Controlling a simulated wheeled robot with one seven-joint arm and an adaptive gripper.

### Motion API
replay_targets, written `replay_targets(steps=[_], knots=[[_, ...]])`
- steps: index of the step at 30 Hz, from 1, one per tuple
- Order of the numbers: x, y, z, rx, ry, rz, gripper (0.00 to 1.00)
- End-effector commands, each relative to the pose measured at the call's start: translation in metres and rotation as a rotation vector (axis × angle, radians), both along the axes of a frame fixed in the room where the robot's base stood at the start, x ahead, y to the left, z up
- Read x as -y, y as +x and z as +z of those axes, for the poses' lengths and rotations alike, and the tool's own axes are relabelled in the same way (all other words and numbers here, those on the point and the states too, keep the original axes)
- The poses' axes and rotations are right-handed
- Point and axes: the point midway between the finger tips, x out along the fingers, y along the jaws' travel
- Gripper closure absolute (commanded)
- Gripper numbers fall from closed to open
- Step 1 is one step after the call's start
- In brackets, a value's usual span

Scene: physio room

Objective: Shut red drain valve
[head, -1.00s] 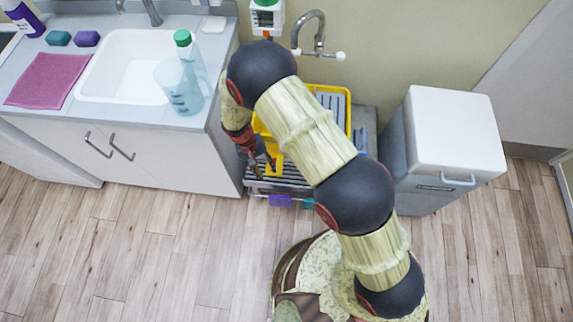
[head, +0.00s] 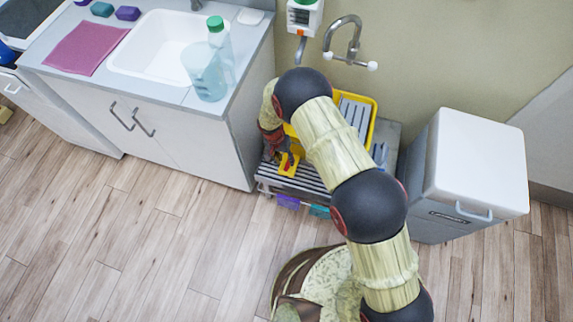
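I cannot make out the red drain valve for certain; my arm and gripper cover much of the area around the yellow basin (head: 371,112). The basin sits on the grey slatted stand under the wall tap, partly behind my arm. My gripper (head: 283,158) is at the basin's near left side, above the slats, by a small yellow part (head: 288,165) with some red near it. I cannot tell whether the gripper touches this part. Its fingers are small and partly hidden, so their opening is unclear.
The wall tap (head: 345,45) is behind the basin. A white sink counter (head: 247,70) with a bottle (head: 221,50) and jug (head: 204,78) stands left. A grey bin with a white lid (head: 482,150) stands right. The wooden floor in front is clear.

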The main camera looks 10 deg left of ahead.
Motion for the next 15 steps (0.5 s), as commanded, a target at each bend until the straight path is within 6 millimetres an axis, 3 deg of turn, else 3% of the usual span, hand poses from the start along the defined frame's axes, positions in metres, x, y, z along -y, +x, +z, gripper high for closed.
replay_targets(steps=[1, 6, 15], knots=[[0.002, -0.001, -0.012, -0.001, -0.001, 0.000, 0.67], [0.006, -0.001, -0.031, 0.000, -0.001, 0.001, 0.67], [0.007, -0.001, -0.034, 0.000, 0.000, 0.001, 0.67]])
